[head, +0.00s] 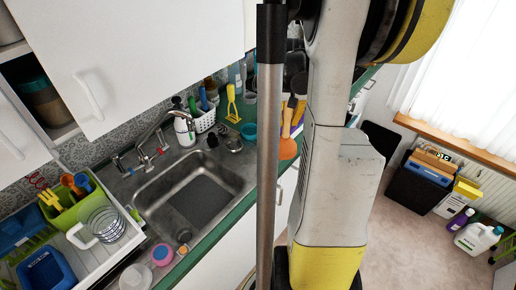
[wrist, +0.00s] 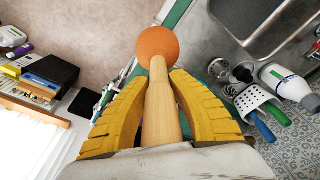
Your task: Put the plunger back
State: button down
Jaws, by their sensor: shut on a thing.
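The plunger has a pale wooden handle and an orange rubber cup (wrist: 157,43). My gripper (wrist: 161,88), with ribbed yellow fingers, is shut around the handle in the wrist view, with the cup beyond the fingertips. In the head view the orange cup (head: 288,148) shows beside my arm, near the green counter edge right of the sink. I cannot tell whether the cup touches anything.
The steel sink (head: 150,205) is left of my arm. A white utensil basket (head: 204,119), a soap bottle (head: 185,130) and a yellow tool (head: 232,104) stand behind it. A dish rack (head: 110,262) is at left. Black bins (head: 420,178) and bottles (head: 478,238) stand on the floor at right.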

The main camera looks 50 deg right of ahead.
jog(key=w+a+f+b, duration=0.2)
jog(key=w+a+f, duration=0.1)
jog(key=w+f, duration=0.6)
jog(key=shift+w+a+f, duration=0.15)
jog(key=shift+w+f, duration=0.15)
jog(key=shift+f, duration=0.25)
jog(key=shift+f+b, duration=0.1)
jog(key=shift+b, duration=0.2)
jog(key=c, duration=1.3)
grip_release()
